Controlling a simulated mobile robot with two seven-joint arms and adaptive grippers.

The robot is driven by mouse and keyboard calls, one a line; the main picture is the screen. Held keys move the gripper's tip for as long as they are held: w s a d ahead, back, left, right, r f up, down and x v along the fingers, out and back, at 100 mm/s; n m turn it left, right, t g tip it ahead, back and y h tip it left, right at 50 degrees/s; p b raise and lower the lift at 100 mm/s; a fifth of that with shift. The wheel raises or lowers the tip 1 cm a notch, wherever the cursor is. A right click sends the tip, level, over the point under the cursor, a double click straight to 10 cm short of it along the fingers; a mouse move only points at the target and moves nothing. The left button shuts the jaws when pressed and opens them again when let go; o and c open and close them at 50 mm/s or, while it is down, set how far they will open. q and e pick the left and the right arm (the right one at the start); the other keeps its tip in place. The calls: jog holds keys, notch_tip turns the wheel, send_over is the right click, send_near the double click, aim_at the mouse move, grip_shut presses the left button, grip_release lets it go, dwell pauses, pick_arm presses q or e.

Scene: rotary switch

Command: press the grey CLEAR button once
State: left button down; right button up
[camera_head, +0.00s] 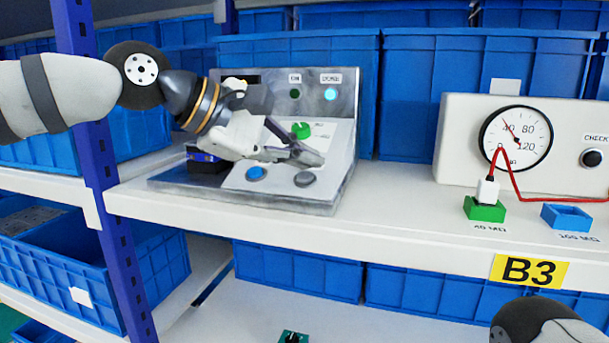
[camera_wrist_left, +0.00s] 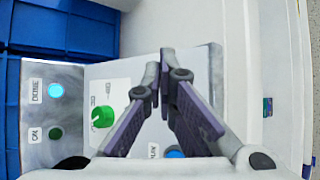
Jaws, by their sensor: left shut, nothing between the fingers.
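The grey button (camera_head: 304,179) is on the sloped front panel of a metal control box (camera_head: 345,110), right of a blue button (camera_head: 255,173). My left gripper (camera_head: 316,157) is shut and empty. Its fingertips are just above and behind the grey button in the head view; a gap or contact cannot be judged. In the left wrist view, the closed fingers (camera_wrist_left: 165,88) cover the area where the grey button lies, and it is hidden. The blue button (camera_wrist_left: 175,152) shows partly below them. My right gripper is out of view.
A green rotary knob (camera_head: 301,130) sits behind my left fingers, pointing up the panel. Above it, a green lamp (camera_head: 295,94) is dark and a cyan lamp (camera_head: 330,94) is lit. A gauge box (camera_head: 460,130) stands to the right. Bare white shelf (camera_head: 400,200) lies between.

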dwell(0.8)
pick_arm(q)
jog(key=shift+w+f, duration=0.15)
jog(key=shift+f, duration=0.3)
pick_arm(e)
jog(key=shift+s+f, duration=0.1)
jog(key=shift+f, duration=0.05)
pick_arm(q)
jog(key=shift+w+d+f, duration=0.1)
jog(key=shift+w+f, duration=0.05)
jog(key=shift+f, duration=0.3)
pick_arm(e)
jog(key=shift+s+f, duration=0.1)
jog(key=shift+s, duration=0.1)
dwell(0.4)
pick_arm(q)
jog(key=shift+s+r, duration=0.3)
jog(key=shift+r, duration=0.55)
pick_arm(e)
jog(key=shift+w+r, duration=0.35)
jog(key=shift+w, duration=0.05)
pick_arm(q)
jog(key=r, duration=0.1)
jog(key=s+r+p, duration=0.1)
jog(key=r, duration=0.2)
jog(key=shift+s+a+r+p, duration=0.3)
jog(key=shift+s+a, duration=0.1)
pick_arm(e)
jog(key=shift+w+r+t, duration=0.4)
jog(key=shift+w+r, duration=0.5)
